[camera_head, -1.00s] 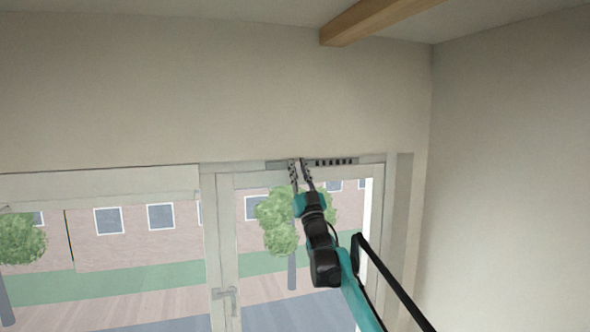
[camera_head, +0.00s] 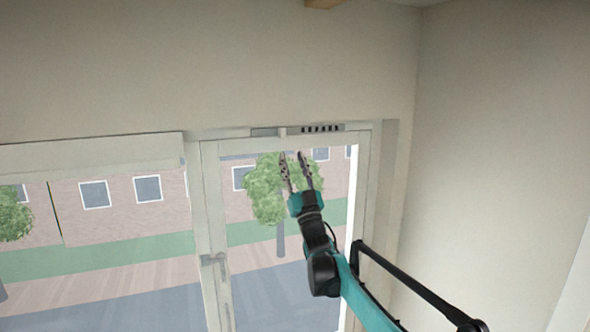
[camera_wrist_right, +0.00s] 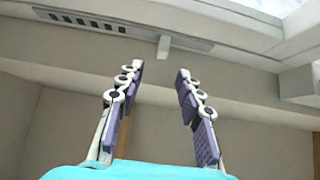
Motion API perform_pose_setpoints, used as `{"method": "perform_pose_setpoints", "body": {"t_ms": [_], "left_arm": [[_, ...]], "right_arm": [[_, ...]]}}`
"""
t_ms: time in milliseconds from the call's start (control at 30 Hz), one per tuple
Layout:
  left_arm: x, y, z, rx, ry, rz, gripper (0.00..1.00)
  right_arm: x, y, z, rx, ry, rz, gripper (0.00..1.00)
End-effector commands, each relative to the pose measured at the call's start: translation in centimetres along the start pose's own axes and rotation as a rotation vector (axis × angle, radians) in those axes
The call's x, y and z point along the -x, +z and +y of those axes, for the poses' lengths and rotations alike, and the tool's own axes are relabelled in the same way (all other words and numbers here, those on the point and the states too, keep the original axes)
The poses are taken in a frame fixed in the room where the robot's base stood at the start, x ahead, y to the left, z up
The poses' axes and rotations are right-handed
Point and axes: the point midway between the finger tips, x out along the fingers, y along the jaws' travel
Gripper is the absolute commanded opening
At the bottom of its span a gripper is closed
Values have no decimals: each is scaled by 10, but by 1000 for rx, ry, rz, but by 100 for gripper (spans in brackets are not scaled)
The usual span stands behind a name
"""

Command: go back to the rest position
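My right gripper (camera_head: 295,158) is raised in front of the glazed door, just below the vent strip (camera_head: 320,128) on the top of the frame. Its two fingers are apart with nothing between them. The right wrist view shows the open fingers (camera_wrist_right: 160,75) with purple pads, and the vent strip (camera_wrist_right: 85,20) beyond them. A small light tab (camera_head: 283,132) sits on the strip; it also shows in the right wrist view (camera_wrist_right: 164,47), apart from the fingers. My left gripper is in neither view.
The door handle (camera_head: 213,260) is on the left side of the door frame (camera_head: 209,230). A roller blind housing (camera_head: 90,153) tops the window on the left. A bare wall (camera_head: 490,130) stands on the right. A wooden beam (camera_head: 322,3) shows at the top.

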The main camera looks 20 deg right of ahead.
Motion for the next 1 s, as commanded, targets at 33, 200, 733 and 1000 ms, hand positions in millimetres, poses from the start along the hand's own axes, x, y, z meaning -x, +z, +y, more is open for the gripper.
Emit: {"method": "perform_pose_setpoints", "body": {"t_ms": [33, 200, 733, 1000], "left_arm": [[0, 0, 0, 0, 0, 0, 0], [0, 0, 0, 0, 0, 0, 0], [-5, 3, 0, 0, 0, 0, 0], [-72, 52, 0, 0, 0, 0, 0]], "right_arm": [[7, 0, 0, 1, 0, 0, 36], [21, 0, 1, 2, 0, 0, 36], [27, 4, 0, 1, 5, -14, 36], [124, 66, -13, 2, 82, -305, 36]]}}
